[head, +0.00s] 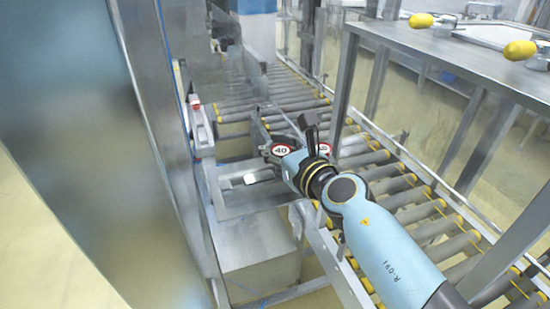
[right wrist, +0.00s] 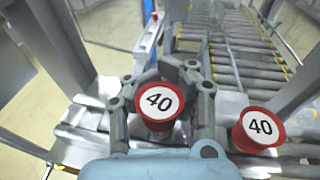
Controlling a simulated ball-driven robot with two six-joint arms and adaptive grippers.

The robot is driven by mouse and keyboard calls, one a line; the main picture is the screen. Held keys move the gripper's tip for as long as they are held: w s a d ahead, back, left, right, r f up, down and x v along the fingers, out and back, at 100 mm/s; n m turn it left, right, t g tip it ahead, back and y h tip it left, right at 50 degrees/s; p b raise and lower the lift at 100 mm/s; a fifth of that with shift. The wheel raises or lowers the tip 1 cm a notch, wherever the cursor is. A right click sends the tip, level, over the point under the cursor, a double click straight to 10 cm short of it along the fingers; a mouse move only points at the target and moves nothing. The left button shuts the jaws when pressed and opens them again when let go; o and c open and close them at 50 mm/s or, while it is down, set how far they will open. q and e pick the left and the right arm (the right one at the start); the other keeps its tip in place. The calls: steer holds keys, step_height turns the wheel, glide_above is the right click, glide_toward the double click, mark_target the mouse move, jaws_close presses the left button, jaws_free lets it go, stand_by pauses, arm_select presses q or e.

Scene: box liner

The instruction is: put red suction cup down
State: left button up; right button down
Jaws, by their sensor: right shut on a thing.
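A red suction cup with a white round face marked 40 (right wrist: 159,102) sits between the fingers of my right gripper (right wrist: 160,85), which is shut on it. In the head view this held cup (head: 281,150) shows at the end of my right gripper (head: 284,145), over the near-left edge of the roller conveyor. A second red cup marked 40 (right wrist: 259,128) stands to the right of the gripper, apart from it. It also shows in the head view (head: 324,149), partly hidden by a dark finger. The underside of the held cup is hidden. My left gripper is not in view.
A roller conveyor (head: 403,183) runs from back to lower right. A grey metal ledge (head: 250,198) lies left of the gripper. A metal frame post (head: 485,140) stands right, and a large metal panel (head: 70,110) fills the left.

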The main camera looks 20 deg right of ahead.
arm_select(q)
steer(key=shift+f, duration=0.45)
arm_select(e)
steer(key=shift+f, duration=0.5)
steer(key=shift+f, duration=0.1)
steer(key=shift+f+b, duration=0.3)
steer(key=shift+b, duration=0.1)
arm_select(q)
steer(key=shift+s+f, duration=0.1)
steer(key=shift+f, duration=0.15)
arm_select(e)
steer(key=c, duration=1.1)
jaws_free()
steer(key=shift+c, duration=0.2)
steer(key=shift+r, duration=0.1)
steer(key=shift+r+p, duration=0.25)
steer(key=shift+p, duration=0.1)
steer(key=shift+s+d+r, duration=0.1)
steer(key=shift+s, duration=0.3)
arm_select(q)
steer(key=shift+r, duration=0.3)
arm_select(e)
steer(key=v, duration=1.1)
